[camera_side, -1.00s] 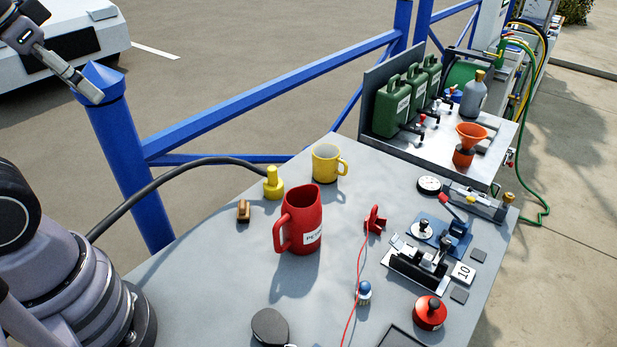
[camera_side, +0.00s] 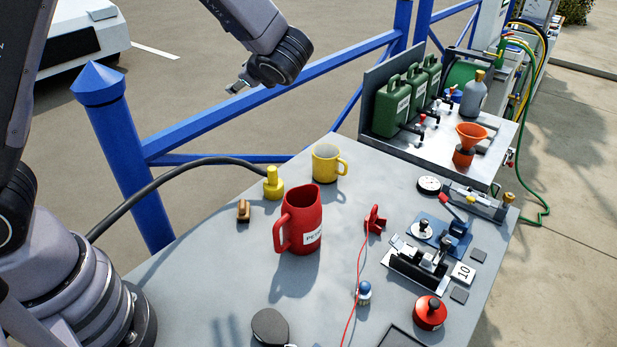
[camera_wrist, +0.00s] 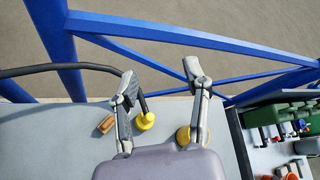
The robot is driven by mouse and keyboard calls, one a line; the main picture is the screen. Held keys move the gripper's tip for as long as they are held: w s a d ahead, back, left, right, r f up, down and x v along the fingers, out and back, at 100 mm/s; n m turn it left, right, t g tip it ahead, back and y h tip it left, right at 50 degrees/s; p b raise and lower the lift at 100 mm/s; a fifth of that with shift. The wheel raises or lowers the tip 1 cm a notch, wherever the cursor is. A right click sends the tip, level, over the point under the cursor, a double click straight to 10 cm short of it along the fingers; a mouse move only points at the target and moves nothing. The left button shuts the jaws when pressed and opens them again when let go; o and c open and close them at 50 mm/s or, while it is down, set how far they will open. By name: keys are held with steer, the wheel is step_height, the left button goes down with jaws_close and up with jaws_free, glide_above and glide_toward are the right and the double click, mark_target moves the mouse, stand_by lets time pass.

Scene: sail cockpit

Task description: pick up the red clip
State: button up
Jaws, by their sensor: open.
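The red clip (camera_side: 374,220) stands on the grey table in the side view, right of the red jug, with a thin red cord (camera_side: 359,265) running from it toward the front edge. It is not visible in the wrist view. My gripper (camera_side: 238,87) is high above the table's far side, up and left of the clip and well apart from it. The wrist view shows my gripper (camera_wrist: 161,78) with its two fingers spread and nothing between them.
The red jug (camera_side: 299,222) stands left of the clip, and a yellow mug (camera_side: 326,163) stands behind the jug. A blue-topped item (camera_side: 364,292) sits by the cord. A toggle clamp (camera_side: 420,262) is to the right. A blue railing (camera_side: 270,105) runs behind the table.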

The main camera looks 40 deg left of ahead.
steer(key=w+d+f+m+t, duration=0.5)
steer(key=w+d+f+m, duration=0.1)
steer(key=w+d+f, duration=0.1)
steer(key=m+t+h, duration=0.9)
steer(key=m, duration=0.5)
glide_toward(372, 213)
steer(key=w, duration=0.4)
steer(key=shift+w+a, duration=0.3)
steer(key=shift+w, duration=0.1)
steer(key=w, duration=0.3)
steer(key=w+a, duration=0.1)
steer(key=w, duration=0.3)
steer(key=shift+a+r, duration=0.15)
steer(key=shift+a, duration=0.05)
jaws_close()
